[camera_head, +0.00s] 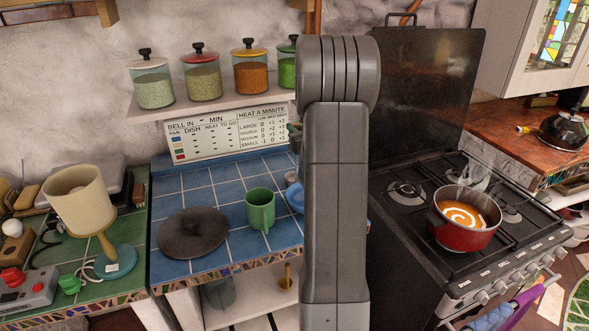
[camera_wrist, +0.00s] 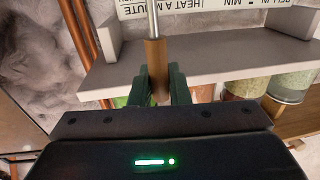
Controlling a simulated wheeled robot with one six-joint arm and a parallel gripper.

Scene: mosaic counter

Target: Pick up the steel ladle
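In the wrist view, a brown wooden handle with a bright steel shaft, which looks like the steel ladle (camera_wrist: 154,52), stands between the two dark green fingers of my gripper (camera_wrist: 157,84). The fingers lie close against both sides of the handle, and the gripper looks shut on it. The shaft runs off the top edge of the picture, so the ladle's bowl is out of view. In the head view my grey arm stands in the middle and hides the gripper and the ladle.
Behind the handle is a grey shelf (camera_wrist: 205,68) with jars (camera_head: 203,79). On the blue tiles stand a green mug (camera_head: 260,209) and a dark round lid (camera_head: 192,232). A red pot (camera_head: 463,237) of orange soup sits on the stove (camera_head: 405,238) at right.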

